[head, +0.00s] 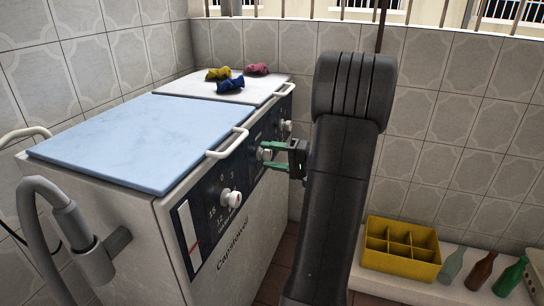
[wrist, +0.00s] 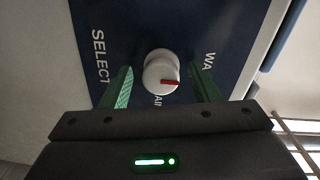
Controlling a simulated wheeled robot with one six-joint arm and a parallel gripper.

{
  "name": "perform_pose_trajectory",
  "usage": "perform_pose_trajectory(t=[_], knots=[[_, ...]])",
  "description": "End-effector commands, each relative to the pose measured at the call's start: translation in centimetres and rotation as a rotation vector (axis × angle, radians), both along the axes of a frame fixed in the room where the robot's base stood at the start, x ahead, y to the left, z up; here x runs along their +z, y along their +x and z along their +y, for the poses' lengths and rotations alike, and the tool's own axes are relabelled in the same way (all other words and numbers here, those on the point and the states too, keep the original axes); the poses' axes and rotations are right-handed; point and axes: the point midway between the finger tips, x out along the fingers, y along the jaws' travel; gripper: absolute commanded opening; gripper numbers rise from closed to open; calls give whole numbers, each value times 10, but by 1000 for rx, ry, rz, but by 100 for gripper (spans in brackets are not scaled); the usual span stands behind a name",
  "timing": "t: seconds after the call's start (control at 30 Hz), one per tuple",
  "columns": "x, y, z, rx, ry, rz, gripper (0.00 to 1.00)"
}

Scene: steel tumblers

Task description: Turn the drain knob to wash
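The drain knob (wrist: 156,66) is round and white with a red pointer mark, on the dark blue panel of the washing machine (head: 240,262). In the wrist view its red mark lies at the lower right, pointing rightward, between a partly hidden label ending in "AI" below and a label starting "WA" at right. "SELECT" is printed at left. My gripper (wrist: 162,84) has green fingers, open, one on each side of the knob with a gap on both sides. In the head view my gripper (head: 270,150) is at the panel's middle knob; contact cannot be made out there.
A numbered timer knob (head: 231,198) is nearer on the panel, and another knob (head: 285,126) is farther along. The blue lid (head: 140,140) has a handle. A yellow crate (head: 400,265) and bottles (head: 481,270) stand at right.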

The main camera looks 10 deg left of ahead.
Motion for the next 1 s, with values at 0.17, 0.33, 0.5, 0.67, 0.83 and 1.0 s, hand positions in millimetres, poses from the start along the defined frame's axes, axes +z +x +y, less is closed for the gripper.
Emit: perform_pose_trajectory(t=[0.17,0.33,0.5,0.67,0.83,1.0], knots=[[1,0,0,0,1,0,56],[3,-2,-13,-3,0,0,56],[6,-8,-47,-5,1,2,56],[7,-15,-84,-6,2,0,56],[7,-22,-115,-4,1,0,56],[6,-25,-132,-3,1,1,56]])
